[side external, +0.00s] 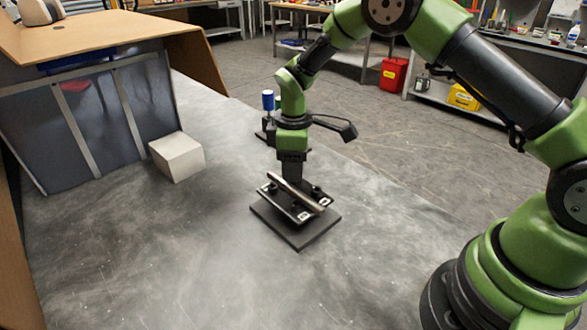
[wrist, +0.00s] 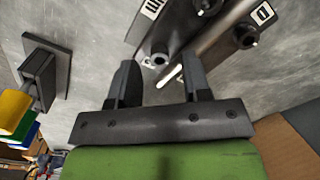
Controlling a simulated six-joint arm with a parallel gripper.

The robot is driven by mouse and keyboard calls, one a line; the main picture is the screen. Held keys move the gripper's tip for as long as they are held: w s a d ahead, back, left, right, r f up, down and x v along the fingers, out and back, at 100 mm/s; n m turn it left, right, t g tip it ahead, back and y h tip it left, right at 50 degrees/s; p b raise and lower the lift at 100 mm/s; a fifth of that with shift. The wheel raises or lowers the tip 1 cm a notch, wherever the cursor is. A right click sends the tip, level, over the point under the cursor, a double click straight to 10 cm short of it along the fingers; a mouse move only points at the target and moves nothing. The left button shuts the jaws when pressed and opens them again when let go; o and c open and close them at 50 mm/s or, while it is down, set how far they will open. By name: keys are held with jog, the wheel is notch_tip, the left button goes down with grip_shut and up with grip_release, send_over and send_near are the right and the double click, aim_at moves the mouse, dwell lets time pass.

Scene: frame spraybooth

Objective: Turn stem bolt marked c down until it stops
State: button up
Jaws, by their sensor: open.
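A dark fixture stands on the bench below my gripper, with a square base plate (side external: 297,236) and a raised frame carrying a slanted bar (side external: 296,193). In the wrist view several dark round stem bolts show on it. One bolt (wrist: 160,58) lies just beyond the gap between my fingertips, another (wrist: 246,36) is at the upper right. White labels (wrist: 263,13) sit by them, but I cannot read which is marked c. My gripper (wrist: 160,76) is open and empty, pointing down close over the fixture; it hides part of it in the side view (side external: 292,180).
A pale box (side external: 177,157) stands on the grey bench left of the fixture. A dark stand with a blue cylinder (side external: 268,100) is behind my wrist. The spray booth (side external: 95,110) fills the left. The bench front is clear.

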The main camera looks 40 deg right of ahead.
jog(key=shift+f, duration=0.75)
grip_shut()
